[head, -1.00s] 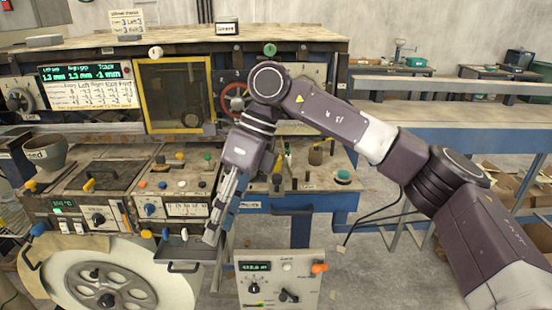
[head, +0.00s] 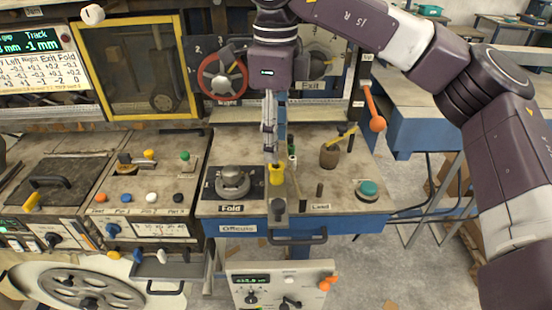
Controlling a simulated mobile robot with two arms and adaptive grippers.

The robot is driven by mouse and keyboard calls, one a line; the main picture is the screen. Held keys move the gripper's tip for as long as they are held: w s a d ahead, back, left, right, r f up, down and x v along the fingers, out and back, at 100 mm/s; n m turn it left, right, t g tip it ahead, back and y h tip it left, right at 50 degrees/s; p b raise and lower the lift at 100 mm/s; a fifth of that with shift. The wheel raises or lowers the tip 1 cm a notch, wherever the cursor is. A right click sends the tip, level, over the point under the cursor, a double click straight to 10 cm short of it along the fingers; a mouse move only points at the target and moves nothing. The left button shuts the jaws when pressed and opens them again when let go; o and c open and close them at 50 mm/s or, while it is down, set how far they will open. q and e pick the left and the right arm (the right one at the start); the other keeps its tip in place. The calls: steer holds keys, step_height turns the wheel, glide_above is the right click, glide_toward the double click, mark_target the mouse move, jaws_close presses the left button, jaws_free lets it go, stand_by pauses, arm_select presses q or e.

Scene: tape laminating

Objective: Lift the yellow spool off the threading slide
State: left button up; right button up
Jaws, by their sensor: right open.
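The yellow spool (head: 277,174) is small and sits on the bench top, right of the grey round knob labelled Fold. My right gripper (head: 272,155) points down directly above the spool, its fingers seen edge-on. It is open, with its fingertips at or just over the spool's top; whether they touch it or straddle it I cannot tell. My left gripper is out of view.
The Fold knob (head: 233,181) stands close on the left. A red handwheel (head: 222,76) is behind. A drawer handle (head: 297,236) sticks out at the front.

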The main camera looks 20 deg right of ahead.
mark_target(277, 169)
steer(key=shift+s+a+f+p, duration=0.15)
steer(key=shift+s+f+p, duration=0.15)
steer(key=shift+s+f, duration=0.4)
steer(key=shift+w+d+f+p, duration=0.1)
steer(key=shift+w+f+p, duration=0.05)
steer(key=shift+f+p, duration=0.35)
steer(key=shift+w+d+f+p, duration=0.1)
steer(key=shift+f+p, duration=0.25)
steer(key=shift+f, duration=0.25)
steer(key=f, duration=0.2)
steer(key=shift+w+d+f+p, duration=0.15)
steer(key=shift+w+f+p, duration=0.15)
steer(key=shift+f+p, duration=0.05)
steer(key=shift+s+f, duration=0.1)
steer(key=shift+f, duration=0.15)
steer(key=c, duration=1)
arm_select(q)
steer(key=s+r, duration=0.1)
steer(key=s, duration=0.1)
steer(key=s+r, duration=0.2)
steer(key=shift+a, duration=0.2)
arm_select(e)
steer(key=shift+o, duration=0.2)
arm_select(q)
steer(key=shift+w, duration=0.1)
